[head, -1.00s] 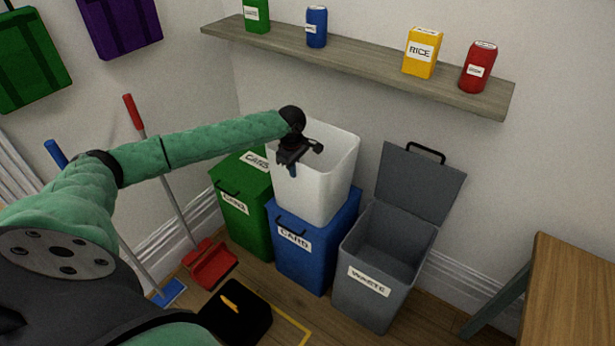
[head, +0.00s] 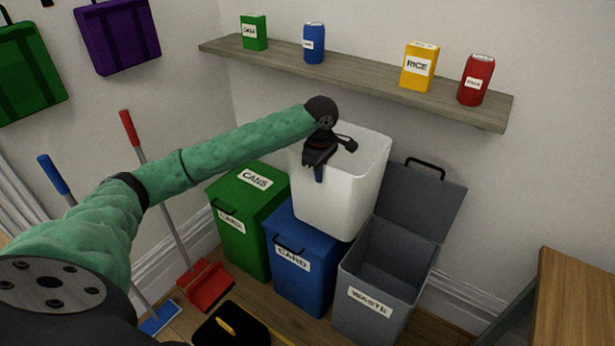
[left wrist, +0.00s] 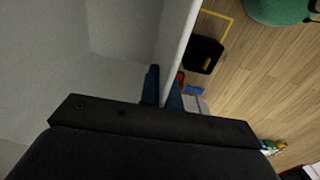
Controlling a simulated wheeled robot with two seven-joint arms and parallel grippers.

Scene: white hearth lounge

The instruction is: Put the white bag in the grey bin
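The white bag (head: 340,195) is an upright, open-topped white container in the head view. My left gripper (head: 319,172) is at its near left rim, with its fingers pointing down. In the left wrist view, the fingers (left wrist: 162,88) stand on either side of the bag's thin wall (left wrist: 180,45), shut on it. The bag hangs in front of the back part of the blue bin and reaches the left edge of the grey bin. The grey bin (head: 372,315), labelled WASTE, stands right of the blue bin with its lid (head: 425,200) raised; the visible inside looks empty. My right gripper is out of view.
A blue CARD bin (head: 303,285) and a green CANS bin (head: 240,245) stand closed to the left. A shelf (head: 370,82) with cans and boxes runs above. A wooden table (head: 580,300) is at right.

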